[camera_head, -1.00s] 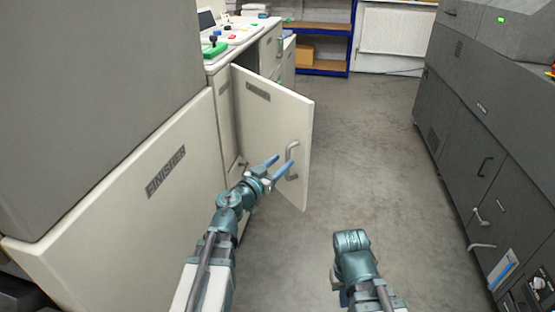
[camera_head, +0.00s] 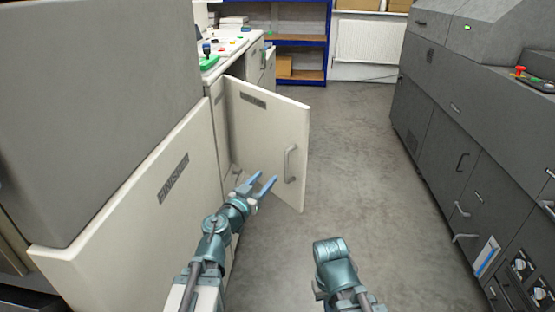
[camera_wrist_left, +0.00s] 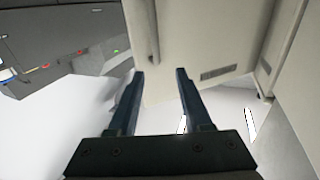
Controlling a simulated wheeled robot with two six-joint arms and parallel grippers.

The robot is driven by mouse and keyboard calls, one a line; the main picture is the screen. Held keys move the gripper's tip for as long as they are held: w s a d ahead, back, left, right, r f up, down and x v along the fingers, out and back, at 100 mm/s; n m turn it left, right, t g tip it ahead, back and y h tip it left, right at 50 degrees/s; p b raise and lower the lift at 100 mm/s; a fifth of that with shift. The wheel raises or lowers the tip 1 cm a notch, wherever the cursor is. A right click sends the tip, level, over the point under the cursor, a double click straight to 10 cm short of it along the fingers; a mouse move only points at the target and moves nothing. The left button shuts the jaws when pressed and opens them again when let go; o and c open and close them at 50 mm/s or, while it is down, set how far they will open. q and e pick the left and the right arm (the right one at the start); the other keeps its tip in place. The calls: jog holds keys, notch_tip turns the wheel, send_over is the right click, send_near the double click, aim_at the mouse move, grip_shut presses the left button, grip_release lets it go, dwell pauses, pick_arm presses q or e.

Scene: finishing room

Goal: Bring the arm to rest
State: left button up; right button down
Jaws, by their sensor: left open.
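My left gripper (camera_head: 262,181) has blue fingers, which are spread apart with nothing between them. It is in front of the lower part of the open cream cabinet door (camera_head: 262,130), to the left of and below the door's grey handle (camera_head: 290,164). In the left wrist view my left gripper (camera_wrist_left: 160,74) is open and empty, and the door (camera_wrist_left: 205,40) with its handle (camera_wrist_left: 153,30) lies beyond the fingertips. I cannot tell the exact gap to the door. The teal link of my right arm (camera_head: 333,266) shows at the bottom; its gripper is not visible.
The cream panel marked FINISHER (camera_head: 120,225) stands close on the left. Dark grey machine cabinets (camera_head: 470,140) line the right side. The grey floor (camera_head: 355,160) between is clear. A blue shelf (camera_head: 298,58) and a white radiator (camera_head: 367,40) are at the back.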

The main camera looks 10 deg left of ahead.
pick_arm(q)
jog(key=w+a+r+n+y+p, duration=0.1)
jog(key=a+r+n+y+p, duration=0.25)
jog(key=r+y+p, duration=0.35)
jog(key=s+d+f+m+g+p, duration=0.1)
jog(key=s+d+g+p, duration=0.3)
jog(key=s, duration=0.4)
jog(key=s+d+f+m+g+p, duration=0.1)
jog(key=s+d+g+p, duration=0.3)
jog(key=s+g+p, duration=0.3)
jog(key=s+d+f+m+g+p, duration=0.1)
jog(key=s+d+f+g+p, duration=0.1)
jog(key=s+d+g+p, duration=0.3)
jog(key=s+g+p, duration=0.1)
jog(key=s, duration=0.3)
jog(key=shift+s+m+g, duration=0.3)
jog(key=shift+m, duration=0.05)
jog(key=shift+w+d, duration=0.15)
